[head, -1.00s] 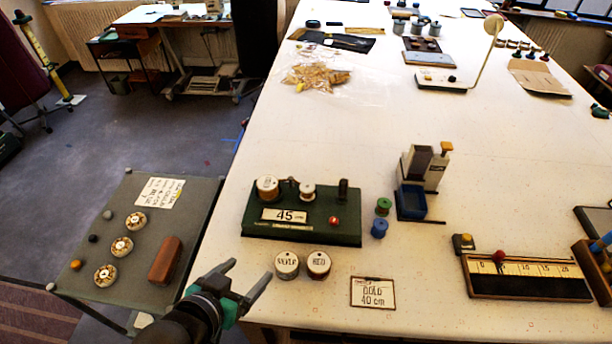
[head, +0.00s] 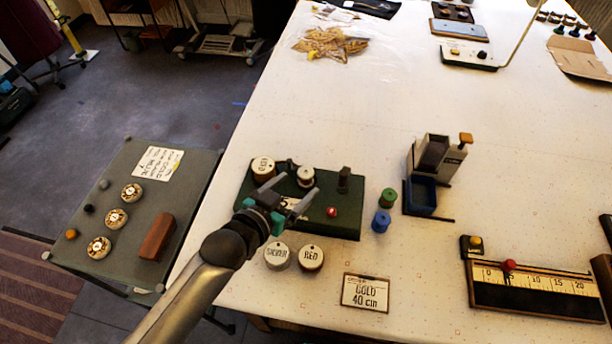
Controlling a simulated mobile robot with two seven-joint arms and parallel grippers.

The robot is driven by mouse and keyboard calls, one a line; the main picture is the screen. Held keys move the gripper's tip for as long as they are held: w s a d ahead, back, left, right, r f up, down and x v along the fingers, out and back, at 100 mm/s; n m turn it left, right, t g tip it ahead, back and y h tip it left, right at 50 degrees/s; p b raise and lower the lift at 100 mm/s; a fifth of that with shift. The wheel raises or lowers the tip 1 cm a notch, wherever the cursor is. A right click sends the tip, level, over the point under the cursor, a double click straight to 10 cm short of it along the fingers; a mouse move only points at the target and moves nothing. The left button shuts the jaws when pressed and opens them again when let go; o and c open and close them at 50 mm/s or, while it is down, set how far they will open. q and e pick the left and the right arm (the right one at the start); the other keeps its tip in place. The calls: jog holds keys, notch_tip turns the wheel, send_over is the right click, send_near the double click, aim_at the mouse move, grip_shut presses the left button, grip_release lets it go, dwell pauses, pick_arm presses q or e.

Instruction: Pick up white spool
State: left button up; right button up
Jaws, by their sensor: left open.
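The small white spool (head: 306,174) stands upright on the green board (head: 333,222), near its back edge. My left gripper (head: 300,184) is over the board, with its two grey fingers open and pointing toward the spool. The spool shows just beyond the fingertips, between them in the picture; I cannot tell whether they touch. The gripper partly hides the board and its number plate. A larger white-topped spool (head: 263,167) stands at the board's back left corner. My right gripper is not in view.
Two lidded round containers, SILVER (head: 277,256) and RED (head: 311,258), stand before the board. A green spool (head: 388,197) and a blue spool (head: 381,221) stand to its right. A GOLD 40 cm card (head: 365,292) lies in front. The table's middle is clear.

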aim_at(302, 179)
pick_arm(q)
jog(key=shift+a+b+x, duration=0.2)
jog(key=shift+x, duration=1.55)
jog(key=shift+a+b+x, duration=0.15)
jog(key=shift+x, duration=1.55)
jog(key=shift+w+f, duration=0.1)
jog(key=shift+f, duration=0.05)
grip_shut()
